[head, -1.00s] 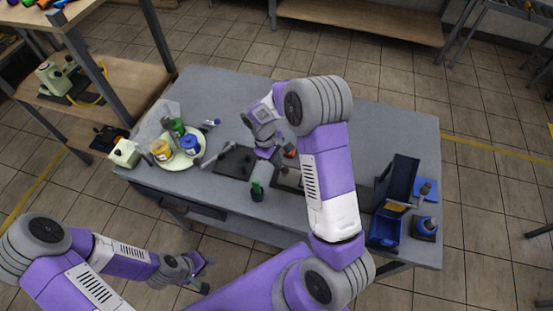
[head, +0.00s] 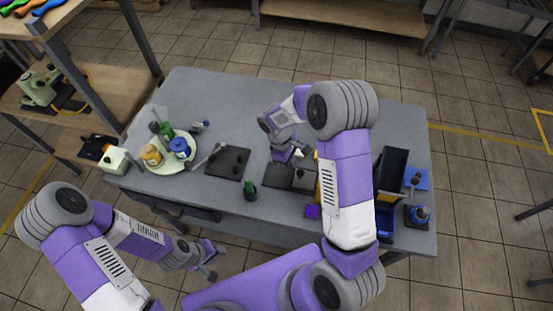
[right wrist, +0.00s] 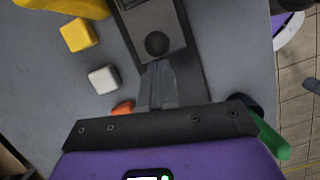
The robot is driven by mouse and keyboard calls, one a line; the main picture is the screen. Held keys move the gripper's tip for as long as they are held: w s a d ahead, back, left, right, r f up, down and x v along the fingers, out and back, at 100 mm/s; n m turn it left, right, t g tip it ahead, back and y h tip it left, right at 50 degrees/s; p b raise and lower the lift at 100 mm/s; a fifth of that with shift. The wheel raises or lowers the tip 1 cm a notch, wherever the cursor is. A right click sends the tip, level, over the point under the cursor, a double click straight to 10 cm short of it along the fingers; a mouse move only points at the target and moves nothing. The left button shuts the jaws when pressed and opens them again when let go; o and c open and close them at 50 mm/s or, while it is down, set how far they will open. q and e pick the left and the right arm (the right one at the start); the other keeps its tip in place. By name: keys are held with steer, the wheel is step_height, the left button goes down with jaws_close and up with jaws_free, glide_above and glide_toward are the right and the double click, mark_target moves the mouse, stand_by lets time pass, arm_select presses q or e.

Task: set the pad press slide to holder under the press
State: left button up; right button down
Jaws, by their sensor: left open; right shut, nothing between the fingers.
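In the right wrist view, a grey block with a round dark knob (right wrist: 157,43), which looks like the press slide, sits on a long dark base (right wrist: 192,50). My right gripper (right wrist: 157,68) has its fingers together and empty, with their tips beside the knob; I cannot tell whether they touch it. In the head view my right gripper (head: 281,154) is low over dark plates (head: 278,175) mid-table. The press is largely hidden by my right arm; a yellow part (head: 318,182) shows beside it. The holder cannot be clearly made out. My left gripper (head: 210,262) is open and empty, off the table's front edge.
A round tray (head: 180,166) with several colored jars is at the table's left. A dark plate (head: 228,163) and green-topped bottle (head: 251,190) are left of the gripper. Yellow (right wrist: 78,34) and white (right wrist: 103,79) cubes lie nearby. The back table is clear.

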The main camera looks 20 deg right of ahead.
steer(key=w+a, duration=0.1)
steer(key=w+a+r, duration=0.1)
steer(key=shift+w+a+p, duration=0.2)
steer(key=shift+w+p, duration=0.1)
steer(key=v, duration=1)
steer(key=shift+p, duration=0.4)
steer(key=shift+f, duration=0.15)
